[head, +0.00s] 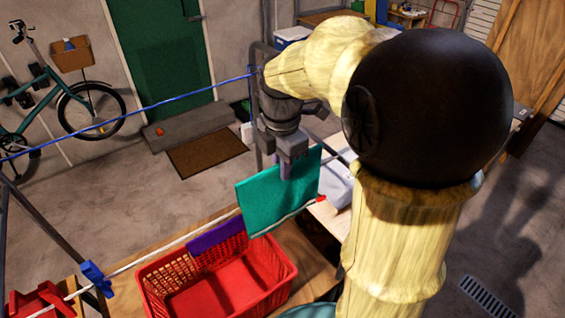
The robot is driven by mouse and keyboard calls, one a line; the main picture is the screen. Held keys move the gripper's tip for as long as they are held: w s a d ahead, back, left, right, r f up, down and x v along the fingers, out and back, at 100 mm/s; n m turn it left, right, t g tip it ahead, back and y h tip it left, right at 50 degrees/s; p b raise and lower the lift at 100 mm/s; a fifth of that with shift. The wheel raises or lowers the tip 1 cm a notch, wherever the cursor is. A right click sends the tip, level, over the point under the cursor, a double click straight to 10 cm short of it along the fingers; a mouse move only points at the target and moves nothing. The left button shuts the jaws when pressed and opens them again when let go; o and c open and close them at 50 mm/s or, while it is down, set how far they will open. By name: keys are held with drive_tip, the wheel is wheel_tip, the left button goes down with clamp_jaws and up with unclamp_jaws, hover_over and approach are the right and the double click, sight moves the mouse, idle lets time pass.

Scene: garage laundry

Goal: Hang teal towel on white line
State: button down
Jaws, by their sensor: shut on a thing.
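The teal towel (268,196) hangs from my gripper (291,168) as a flat sheet in the head view. My gripper points down and is shut on the towel near its upper right part; the fingertips are partly hidden by the cloth. The white line (145,256) runs from the lower left up to the right and meets the towel's lower edge. I cannot tell whether the towel touches the line or lies in front of it. A purple cloth (217,239) is at the line just left of the towel.
A red basket (284,273) stands on a wooden table (317,268) below. A blue line (150,108) crosses behind, on a grey frame. A blue clip (96,277) is at the white line's left, and a red one (321,199) right of the towel.

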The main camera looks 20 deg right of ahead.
sight(282, 185)
drive_tip(key=shift+f+b, duration=1.95)
drive_tip(key=shift+f, duration=1.05)
drive_tip(key=c, duration=1.4)
unclamp_jaws()
drive_tip(key=shift+o, duration=0.2)
drive_tip(key=shift+r, duration=0.1)
wheel_tip(282, 185, up, 17)
drive_tip(key=b, duration=0.1)
drive_tip(key=shift+r, duration=0.15)
